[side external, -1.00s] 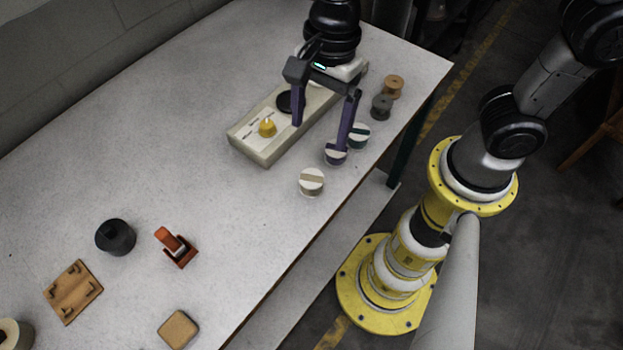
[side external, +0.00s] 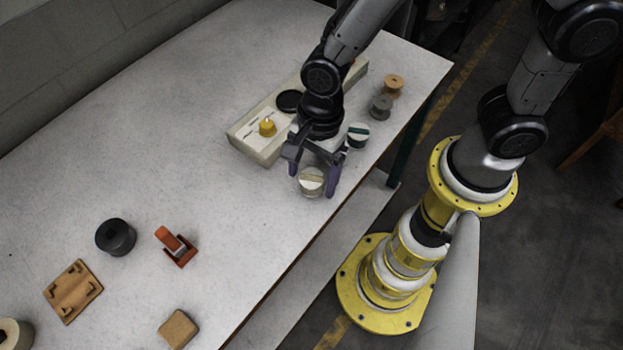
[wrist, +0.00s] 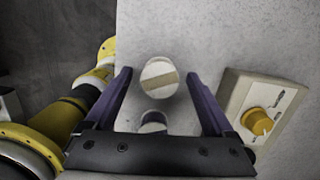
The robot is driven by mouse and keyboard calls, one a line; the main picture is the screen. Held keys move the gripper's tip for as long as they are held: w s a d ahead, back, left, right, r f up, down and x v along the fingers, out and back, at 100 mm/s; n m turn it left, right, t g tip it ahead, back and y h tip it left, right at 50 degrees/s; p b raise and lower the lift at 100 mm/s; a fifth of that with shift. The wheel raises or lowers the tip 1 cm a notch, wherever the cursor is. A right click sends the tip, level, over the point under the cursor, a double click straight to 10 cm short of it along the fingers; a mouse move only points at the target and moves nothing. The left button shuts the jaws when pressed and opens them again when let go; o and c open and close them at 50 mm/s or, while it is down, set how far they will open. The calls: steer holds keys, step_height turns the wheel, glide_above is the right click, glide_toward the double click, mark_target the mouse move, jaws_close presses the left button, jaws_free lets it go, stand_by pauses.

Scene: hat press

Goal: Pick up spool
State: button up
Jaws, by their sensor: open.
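A round white spool with a beige band (side external: 312,182) stands near the table's front edge, and it also shows in the wrist view (wrist: 159,77). My gripper (side external: 311,183) is open, with its purple fingers on either side of this spool. In the wrist view the spool lies between the fingertips with a gap on both sides. I cannot tell the fingertips' exact height over the table.
Grey (side external: 381,108) and tan (side external: 393,86) spools stand farther back. A cream box with a yellow knob (side external: 267,128) is close left of my gripper. A black cylinder (side external: 116,237), red tool (side external: 177,247) and wooden plate (side external: 73,291) lie left. Table between is clear.

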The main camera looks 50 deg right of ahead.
steer(key=shift+a+f, duration=0.1)
steer(key=shift+f, duration=0.4)
jaws_close()
steer(key=shift+r, duration=0.15)
